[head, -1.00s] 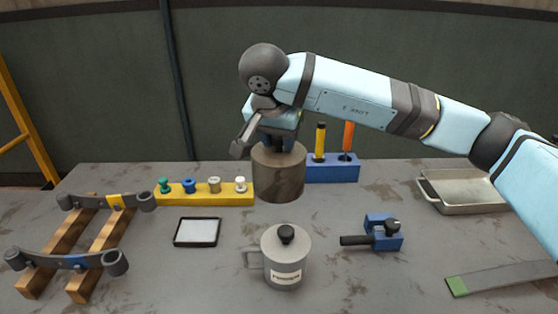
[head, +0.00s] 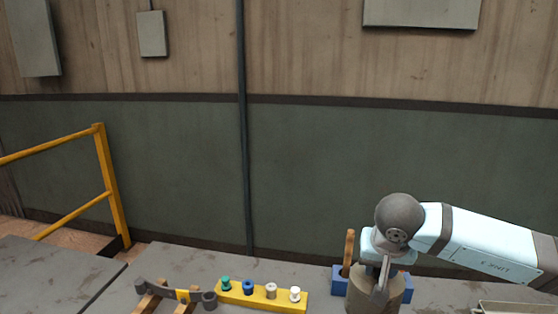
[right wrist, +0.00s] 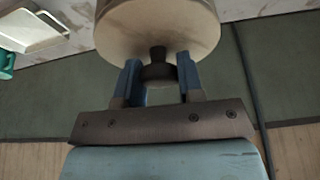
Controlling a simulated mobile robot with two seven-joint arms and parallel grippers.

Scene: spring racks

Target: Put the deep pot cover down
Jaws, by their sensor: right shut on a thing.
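The deep pot cover (head: 371,297) is a brownish round drum, partly cut off by the lower edge of the head view. My right gripper (head: 375,267) is above it. In the right wrist view the cover (right wrist: 158,28) shows as a pale round face with a dark knob (right wrist: 158,56). The two blue fingers of the right gripper (right wrist: 158,70) are shut on this knob. The cover's lower edge is out of the head view, so I cannot tell whether it touches the table. My left gripper is not in view.
A yellow rack (head: 250,296) with several coloured knobs stands left of the cover. A blue block (head: 339,279) with an upright brown handle (head: 349,250) is close behind it. A dark curved part on wooden bars (head: 150,304) lies further left. A pale tray (head: 515,307) is at right.

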